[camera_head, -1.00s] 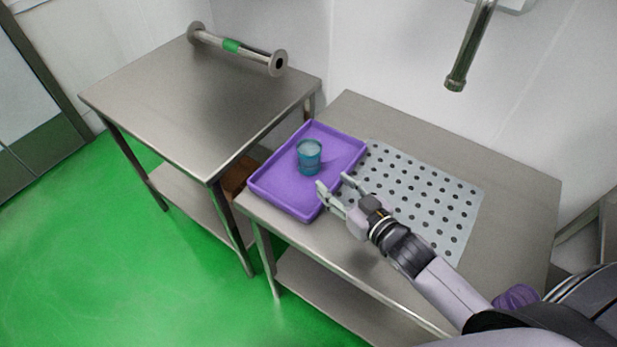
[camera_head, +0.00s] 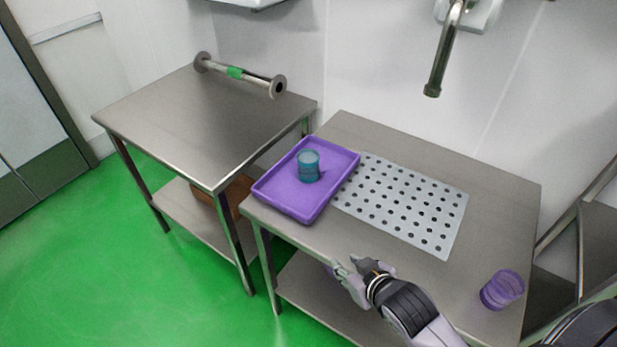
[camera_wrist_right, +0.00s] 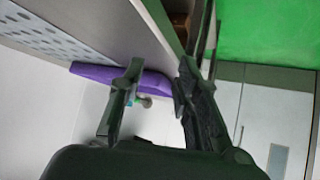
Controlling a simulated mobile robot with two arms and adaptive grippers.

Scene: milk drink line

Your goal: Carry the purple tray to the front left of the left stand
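The purple tray (camera_head: 279,199) lies flat at the left end of the right stand (camera_head: 507,205), with a teal cup (camera_head: 308,168) standing in it. The left stand (camera_head: 190,120) is beside it, and its front left corner is bare. My right gripper (camera_head: 350,281) is by the right stand's front edge, right of and nearer than the tray, not touching it. In the right wrist view its two fingers (camera_wrist_right: 157,100) are apart, with the tray's edge (camera_wrist_right: 152,83) beyond them and nothing held. My left gripper is not in view.
A grey perforated mat (camera_head: 405,205) lies right of the tray. A purple cup (camera_head: 502,290) stands at the right stand's front right. A metal spool-ended pipe (camera_head: 255,79) with a green band lies at the left stand's back. A faucet (camera_head: 440,60) hangs above. Green floor (camera_head: 100,260) is clear.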

